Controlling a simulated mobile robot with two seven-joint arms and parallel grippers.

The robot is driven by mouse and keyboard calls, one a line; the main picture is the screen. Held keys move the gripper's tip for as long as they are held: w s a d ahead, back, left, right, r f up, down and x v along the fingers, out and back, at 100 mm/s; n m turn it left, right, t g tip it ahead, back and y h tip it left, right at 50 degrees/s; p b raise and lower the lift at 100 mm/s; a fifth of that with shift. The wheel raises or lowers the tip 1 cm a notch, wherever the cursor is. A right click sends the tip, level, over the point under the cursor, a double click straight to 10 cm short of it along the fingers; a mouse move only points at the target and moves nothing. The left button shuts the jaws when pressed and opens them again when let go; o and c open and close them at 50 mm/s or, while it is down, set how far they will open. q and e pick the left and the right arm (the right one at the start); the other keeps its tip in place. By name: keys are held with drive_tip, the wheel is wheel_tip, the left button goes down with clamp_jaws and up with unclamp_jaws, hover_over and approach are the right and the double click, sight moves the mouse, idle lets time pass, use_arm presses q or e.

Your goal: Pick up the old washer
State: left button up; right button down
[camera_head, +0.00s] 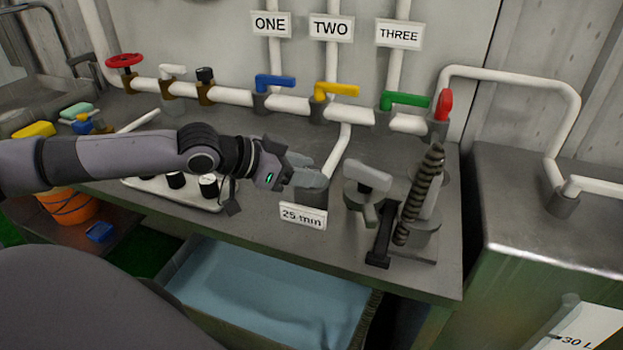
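My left gripper (308,172) reaches in from the left over the grey workbench (250,232). Its fingers are at the top of a short dark fitting (311,196) at the lower end of a white pipe, behind the "25 mm" label (302,216). The fingers partly cover this fitting, and I cannot tell whether they are apart or closed. I cannot make out an old washer; one there would be hidden or too small to see. My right gripper is not in view.
A clamp-like tool with a threaded rod (420,195) stands right of the gripper. Blue (275,82), yellow (337,89) and green (404,100) valve handles line the pipe behind. A blue-lined bin (265,295) is under the bench.

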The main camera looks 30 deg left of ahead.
use_arm(q)
drive_tip(key=c, duration=0.5)
drive_tip(key=shift+r, duration=0.1)
drive_tip(key=shift+c, duration=0.2)
